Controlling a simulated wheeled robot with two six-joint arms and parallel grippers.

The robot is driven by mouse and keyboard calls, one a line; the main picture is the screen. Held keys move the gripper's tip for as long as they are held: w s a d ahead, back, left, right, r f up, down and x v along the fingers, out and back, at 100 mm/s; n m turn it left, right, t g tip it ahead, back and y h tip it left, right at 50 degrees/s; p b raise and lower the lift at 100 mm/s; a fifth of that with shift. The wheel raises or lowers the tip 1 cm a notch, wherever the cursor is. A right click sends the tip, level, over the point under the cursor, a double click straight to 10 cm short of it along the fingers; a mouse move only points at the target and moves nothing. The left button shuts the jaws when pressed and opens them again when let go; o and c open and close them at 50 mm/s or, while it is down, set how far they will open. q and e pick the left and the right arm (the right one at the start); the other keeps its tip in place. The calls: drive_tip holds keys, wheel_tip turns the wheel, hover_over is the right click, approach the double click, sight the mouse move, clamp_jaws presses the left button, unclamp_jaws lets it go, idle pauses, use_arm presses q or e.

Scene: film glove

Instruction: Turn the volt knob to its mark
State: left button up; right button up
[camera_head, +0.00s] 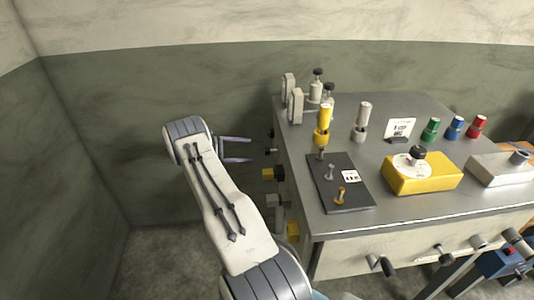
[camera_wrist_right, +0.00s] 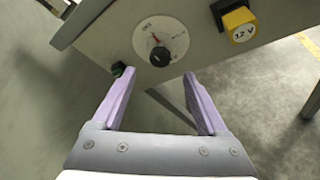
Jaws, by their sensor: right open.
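In the right wrist view, a round black knob (camera_wrist_right: 159,56) sits on a white dial (camera_wrist_right: 172,36) with a red mark, on the bench's side panel. A yellow block (camera_wrist_right: 241,22) reading "1.2 V" is to its right. My right gripper (camera_wrist_right: 156,74) has its two lilac fingers spread and empty; the knob lies beyond the gap between the tips, apparently untouched. In the head view, my right gripper (camera_head: 237,150) points at the bench's left side, where the dial face cannot be seen. My left gripper is not in view.
The grey bench (camera_head: 388,108) carries a yellow box (camera_head: 425,178) with a dial and black knob, a dark plate (camera_head: 331,191) with small levers, and coloured posts. Free floor lies left of the bench.

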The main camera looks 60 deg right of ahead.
sight(267, 151)
drive_tip(key=p+x, duration=0.1)
drive_tip(key=x, duration=0.8)
drive_tip(key=shift+s+d+f, duration=0.1)
drive_tip(key=shift+s+d, duration=0.05)
drive_tip(key=shift+d, duration=0.1)
clamp_jaws()
